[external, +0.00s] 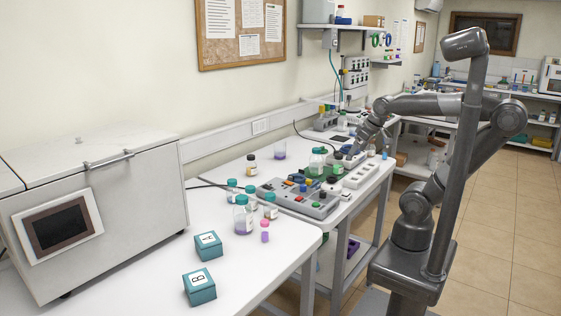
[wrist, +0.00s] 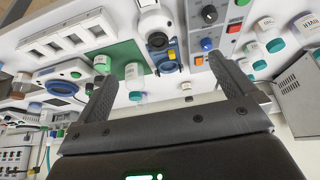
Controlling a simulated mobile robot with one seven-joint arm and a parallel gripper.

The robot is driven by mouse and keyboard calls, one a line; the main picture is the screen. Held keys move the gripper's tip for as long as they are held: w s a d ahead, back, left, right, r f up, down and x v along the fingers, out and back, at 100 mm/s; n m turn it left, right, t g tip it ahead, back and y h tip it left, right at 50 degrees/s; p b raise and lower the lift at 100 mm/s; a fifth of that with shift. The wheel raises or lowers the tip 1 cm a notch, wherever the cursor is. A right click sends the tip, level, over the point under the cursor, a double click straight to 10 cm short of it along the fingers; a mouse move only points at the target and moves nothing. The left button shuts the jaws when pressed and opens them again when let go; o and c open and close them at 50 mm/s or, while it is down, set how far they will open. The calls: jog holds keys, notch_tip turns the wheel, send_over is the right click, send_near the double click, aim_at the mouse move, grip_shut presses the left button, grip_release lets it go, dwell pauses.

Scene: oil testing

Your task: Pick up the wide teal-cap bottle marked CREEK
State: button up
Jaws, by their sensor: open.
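Several teal-capped bottles stand on the white bench. The largest in the external view is a clear wide bottle (external: 243,216) with purple contents, at the front of a left cluster; smaller teal-capped bottles (external: 232,190) stand around it. Another teal-capped bottle (external: 317,163) stands beyond the grey control panel. Labels are too small to read, so I cannot tell which is CREEK. The wrist view shows teal-capped bottles (wrist: 267,32) at its right, apart from my fingers. My gripper (wrist: 165,72) is open and empty, above the equipment; it is small in the external view (external: 348,156).
A grey control panel (external: 305,203) with coloured knobs lies right of the left cluster. Teal boxes B (external: 199,289) and A (external: 208,247) and a pink-capped vial (external: 265,236) stand nearby. A large white cabinet (external: 95,200) fills the left.

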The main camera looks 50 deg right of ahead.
jog(key=shift+s+a+f, duration=0.15)
jog(key=shift+s+f, duration=0.35)
jog(key=shift+s, duration=0.05)
jog(key=shift+s+a+f, duration=0.15)
jog(key=shift+s+f, duration=0.3)
jog(key=shift+s, duration=0.1)
jog(key=shift+c, duration=1.3)
jog(key=w+d+r, duration=0.2)
jog(key=w+r, duration=0.1)
jog(key=w, duration=0.4)
jog(key=g, duration=0.2)
send_near(316, 155)
jog(key=shift+w+d+r, duration=0.1)
jog(key=shift+w+d, duration=0.55)
jog(key=shift+w, duration=0.05)
jog(key=x, duration=0.5)
jog(key=shift+d, duration=0.1)
jog(key=x, duration=0.6)
jog(key=shift+s+d, duration=0.1)
jog(key=shift+s, duration=0.15)
